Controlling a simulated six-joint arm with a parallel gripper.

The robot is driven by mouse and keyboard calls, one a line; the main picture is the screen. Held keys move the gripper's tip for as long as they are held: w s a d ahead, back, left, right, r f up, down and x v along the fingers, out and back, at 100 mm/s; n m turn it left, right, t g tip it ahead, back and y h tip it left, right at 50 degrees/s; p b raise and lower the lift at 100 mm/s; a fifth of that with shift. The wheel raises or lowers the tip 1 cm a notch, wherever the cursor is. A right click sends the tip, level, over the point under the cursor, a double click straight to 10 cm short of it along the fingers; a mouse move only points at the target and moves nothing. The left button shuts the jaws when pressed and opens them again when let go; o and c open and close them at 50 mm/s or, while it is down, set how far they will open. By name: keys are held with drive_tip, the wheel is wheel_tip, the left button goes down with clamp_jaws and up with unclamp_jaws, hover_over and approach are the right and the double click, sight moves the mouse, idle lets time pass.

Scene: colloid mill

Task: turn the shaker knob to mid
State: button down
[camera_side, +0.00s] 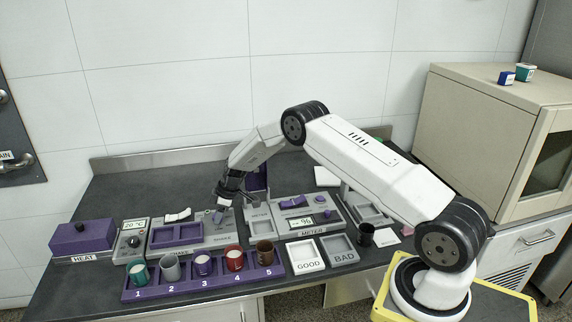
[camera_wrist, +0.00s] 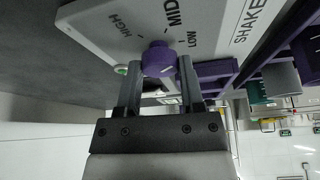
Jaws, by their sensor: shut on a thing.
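The purple shaker knob (camera_wrist: 158,60) sits on the grey shaker panel (camera_wrist: 215,22), between the two fingers of my gripper (camera_wrist: 158,72) in the wrist view. My gripper is shut on the knob. The labels HIGH, MID and LOW are printed around the knob. A small pale mark shows on the knob's face, but I cannot tell surely which label it points at. In the side view my gripper (camera_side: 224,202) reaches down to the shaker unit (camera_side: 215,239), and the knob is mostly hidden there.
A purple rack (camera_side: 207,286) with several cups stands in front of the shaker. The heat unit (camera_side: 82,238) is at the left. The meter (camera_side: 300,223) and the GOOD (camera_side: 306,256) and BAD (camera_side: 340,249) trays are at the right. The counter behind the shaker is clear.

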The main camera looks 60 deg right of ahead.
idle(0.3)
drive_tip(key=shift+c, duration=1.1)
unclamp_jaws()
drive_tip(key=shift+r, duration=0.1)
drive_tip(key=v, duration=0.7)
drive_tip(key=shift+r, duration=0.3)
drive_tip(key=shift+s, duration=0.1)
